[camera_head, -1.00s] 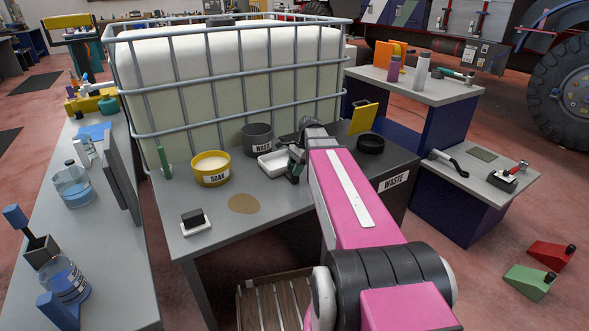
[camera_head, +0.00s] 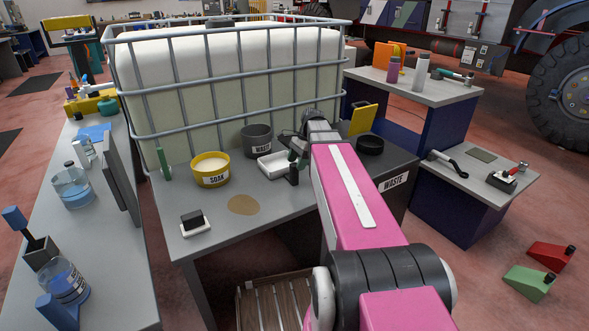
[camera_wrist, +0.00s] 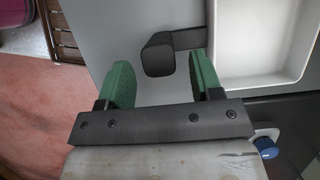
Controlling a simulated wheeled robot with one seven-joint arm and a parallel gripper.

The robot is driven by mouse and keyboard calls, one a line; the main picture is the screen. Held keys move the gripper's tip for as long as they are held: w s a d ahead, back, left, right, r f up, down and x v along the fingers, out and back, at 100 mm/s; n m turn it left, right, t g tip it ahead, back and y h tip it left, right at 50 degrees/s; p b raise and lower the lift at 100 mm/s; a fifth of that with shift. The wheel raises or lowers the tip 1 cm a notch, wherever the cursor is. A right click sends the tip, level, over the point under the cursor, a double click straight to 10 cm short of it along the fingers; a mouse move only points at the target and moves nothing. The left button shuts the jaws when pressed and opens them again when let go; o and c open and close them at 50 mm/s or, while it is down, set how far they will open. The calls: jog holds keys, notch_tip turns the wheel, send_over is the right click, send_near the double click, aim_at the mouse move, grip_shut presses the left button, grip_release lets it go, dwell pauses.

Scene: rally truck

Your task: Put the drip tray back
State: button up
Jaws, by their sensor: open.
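The drip tray looks to be the shallow white tray (camera_head: 272,166) on the grey bench, beside the tank; its pale floor and rim also show in the wrist view (camera_wrist: 262,78). A black handle (camera_wrist: 158,56) joins its left side by a short bar. My gripper (camera_wrist: 160,62) is open with green pads, one on each side of the handle in the wrist view. There are gaps beside the handle, so it is not gripped. I cannot tell the height between fingertips and handle. In the head view the gripper is mostly hidden by my pink arm.
A yellow SOAK tub (camera_head: 210,171), a grey WASTE tub (camera_head: 257,140) and a round brown patch (camera_head: 243,205) are near the tray. A black sponge on a white dish (camera_head: 194,222) sits front left. The caged tank (camera_head: 230,90) blocks the back.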

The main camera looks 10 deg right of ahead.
jog(key=v, duration=0.8)
jog(key=shift+d+r, duration=0.15)
jog(key=shift+r, duration=0.05)
